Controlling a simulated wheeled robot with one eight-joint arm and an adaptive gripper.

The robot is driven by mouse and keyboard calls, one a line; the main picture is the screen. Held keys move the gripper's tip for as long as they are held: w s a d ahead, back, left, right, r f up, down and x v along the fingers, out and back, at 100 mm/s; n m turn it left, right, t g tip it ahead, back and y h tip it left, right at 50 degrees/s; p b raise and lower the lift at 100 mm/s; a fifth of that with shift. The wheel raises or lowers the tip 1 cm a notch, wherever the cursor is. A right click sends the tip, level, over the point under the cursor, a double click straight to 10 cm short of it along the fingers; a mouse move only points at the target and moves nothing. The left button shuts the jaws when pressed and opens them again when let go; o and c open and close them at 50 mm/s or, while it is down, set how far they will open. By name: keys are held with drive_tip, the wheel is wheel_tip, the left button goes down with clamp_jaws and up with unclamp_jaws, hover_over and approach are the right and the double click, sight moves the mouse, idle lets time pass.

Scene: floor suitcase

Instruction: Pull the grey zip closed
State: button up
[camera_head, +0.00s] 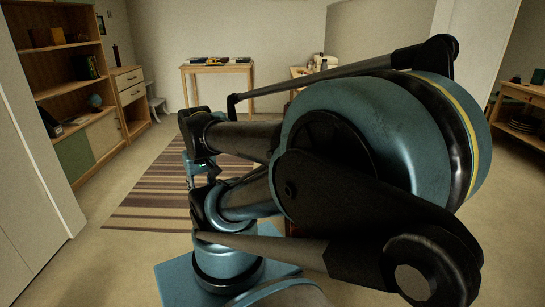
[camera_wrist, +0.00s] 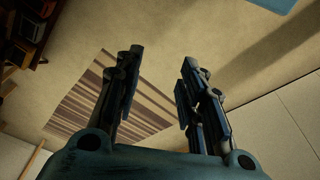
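No grey zip and no suitcase can be made out in either view. My arm fills the middle and right of the head view and hides much of the floor behind it. My gripper (camera_wrist: 160,65) shows in the wrist view with its two dark fingers well apart. Nothing is held. In the head view the fingers cannot be clearly made out behind the arm.
A striped brown rug (camera_head: 150,205) lies on the floor left of my arm. A wooden shelf (camera_head: 65,88) and drawer unit (camera_head: 130,95) stand at the left. A small table (camera_head: 218,68) stands at the back wall, another (camera_head: 520,95) at the right. Floor at front left is clear.

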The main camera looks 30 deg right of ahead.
drive_tip(key=w+d+r+m+g+h, duration=0.2)
drive_tip(key=w+d+r+m, duration=0.3)
drive_tip(key=w+d+m, duration=0.55)
drive_tip(key=w+d+r+m+g+h, duration=0.1)
drive_tip(key=w+d+r+m, duration=0.4)
drive_tip(key=w+d+m, duration=0.5)
drive_tip(key=w+d+f+m+g+h, duration=0.1)
drive_tip(key=w+d+f+m, duration=0.15)
drive_tip(key=d, duration=0.45)
drive_tip(key=w+d+f+m+g, duration=0.1)
drive_tip(key=w+d+m, duration=0.15)
drive_tip(key=d, duration=0.55)
drive_tip(key=shift+n, duration=0.55)
drive_tip(key=x, duration=1.1)
drive_tip(key=w+x, duration=0.1)
drive_tip(key=x, duration=0.4)
drive_tip(key=shift+a+f, duration=0.15)
drive_tip(key=shift+f, duration=0.45)
clamp_jaws()
